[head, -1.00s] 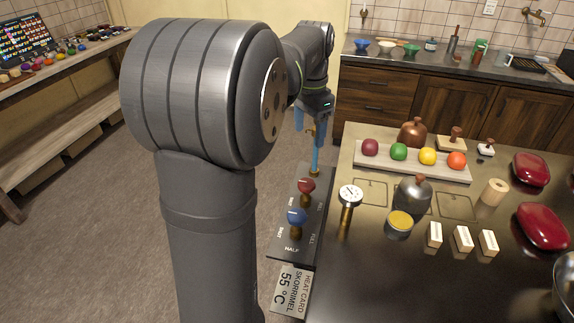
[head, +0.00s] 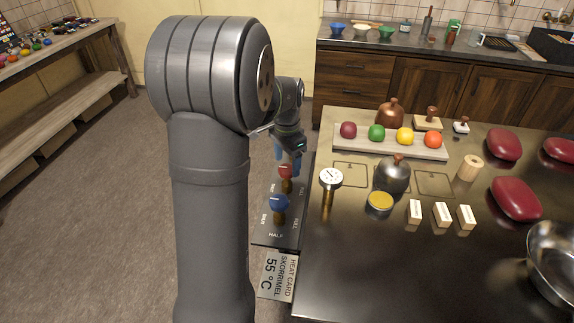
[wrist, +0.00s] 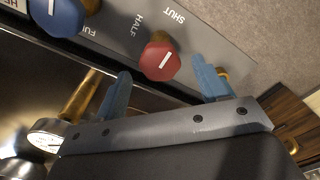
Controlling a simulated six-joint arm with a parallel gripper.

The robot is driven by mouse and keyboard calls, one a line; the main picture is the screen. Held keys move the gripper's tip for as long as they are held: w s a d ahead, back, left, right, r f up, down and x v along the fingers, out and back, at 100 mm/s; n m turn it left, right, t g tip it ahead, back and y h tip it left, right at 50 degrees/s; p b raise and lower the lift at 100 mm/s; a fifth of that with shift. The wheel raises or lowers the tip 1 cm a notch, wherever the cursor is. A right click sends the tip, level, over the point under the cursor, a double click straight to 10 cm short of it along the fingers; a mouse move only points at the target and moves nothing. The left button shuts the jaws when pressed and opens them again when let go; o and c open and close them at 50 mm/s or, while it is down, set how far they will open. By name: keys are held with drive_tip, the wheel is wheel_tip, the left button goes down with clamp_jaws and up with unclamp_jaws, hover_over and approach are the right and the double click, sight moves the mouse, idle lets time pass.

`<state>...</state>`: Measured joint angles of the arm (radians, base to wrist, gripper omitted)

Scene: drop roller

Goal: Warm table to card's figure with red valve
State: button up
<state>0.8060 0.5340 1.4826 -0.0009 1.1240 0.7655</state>
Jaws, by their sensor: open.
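The red valve (head: 285,171) stands on a dark panel beside the metal table (head: 340,275). In the wrist view the red valve knob (wrist: 160,58) lies between my two blue fingers and just beyond their tips, with a white line on top. My gripper (head: 287,157) is open above it. A blue valve (head: 279,203) stands nearer on the same panel; it also shows in the wrist view (wrist: 58,14). The heat card (head: 277,274) reads "SKORRIMEL 55 °C". A round dial gauge (head: 331,178) stands at the table's left edge; its reading is too small to tell.
A lidded metal pot (head: 393,175), a yellow-topped tin (head: 380,201) and several white blocks (head: 442,214) stand on the table. A tray (head: 365,146) holds coloured balls. Red oval objects (head: 515,198) lie at right. Floor left of the panel is clear.

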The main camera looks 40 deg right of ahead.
drive_tip(key=shift+f, duration=1)
drive_tip(key=c, duration=1)
